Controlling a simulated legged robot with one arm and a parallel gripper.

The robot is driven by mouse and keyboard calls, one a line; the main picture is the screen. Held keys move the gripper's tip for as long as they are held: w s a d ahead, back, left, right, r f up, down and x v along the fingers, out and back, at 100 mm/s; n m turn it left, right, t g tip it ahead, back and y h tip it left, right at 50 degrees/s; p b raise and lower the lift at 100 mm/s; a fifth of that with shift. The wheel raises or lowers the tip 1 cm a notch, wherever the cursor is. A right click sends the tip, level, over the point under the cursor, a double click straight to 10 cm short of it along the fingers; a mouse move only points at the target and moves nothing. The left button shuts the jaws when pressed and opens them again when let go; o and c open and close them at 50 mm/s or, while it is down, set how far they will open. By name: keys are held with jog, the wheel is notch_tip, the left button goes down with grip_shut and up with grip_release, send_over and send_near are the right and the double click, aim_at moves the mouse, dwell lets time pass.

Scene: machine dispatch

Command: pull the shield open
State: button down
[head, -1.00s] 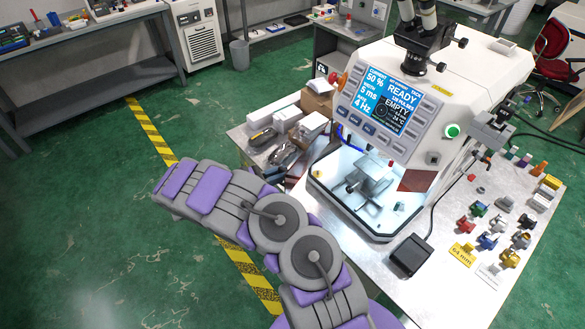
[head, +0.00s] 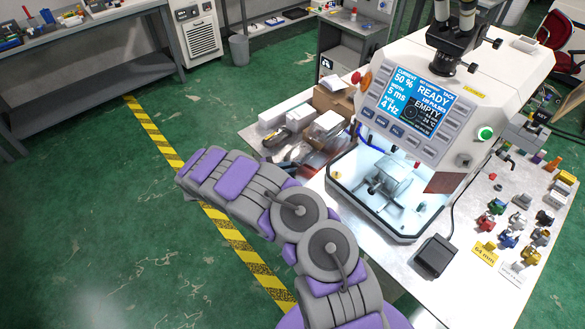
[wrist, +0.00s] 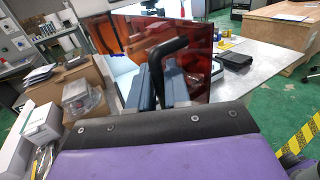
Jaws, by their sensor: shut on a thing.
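The shield is a translucent red-orange panel (wrist: 200,42) with a bent black handle (wrist: 171,50), seen close up in the wrist view. My gripper (wrist: 158,88) has its two blue-grey fingers around the lower part of the handle and is shut on it. In the head view my gripper is hidden, and I cannot make out the handle there. The welding machine (head: 505,90) stands on the bench, its lit chamber (head: 388,185) visible with a metal fixture inside. A dark red panel (head: 443,182) shows at the right of the chamber.
The bench (head: 475,285) carries a black pedal (head: 434,256) and several small coloured parts at right. Cardboard boxes (head: 333,100) and tools crowd its left end, close to my arm. Green floor with a yellow-black strip (head: 155,135) is open at left.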

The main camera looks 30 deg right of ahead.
jog(key=c, duration=1.3)
grip_release()
jog(key=v, duration=0.5)
jog(key=p+v, duration=0.1)
jog(key=v, duration=1.1)
jog(key=shift+a+f, duration=0.25)
jog(key=shift+f, duration=0.05)
jog(key=shift+r, duration=0.15)
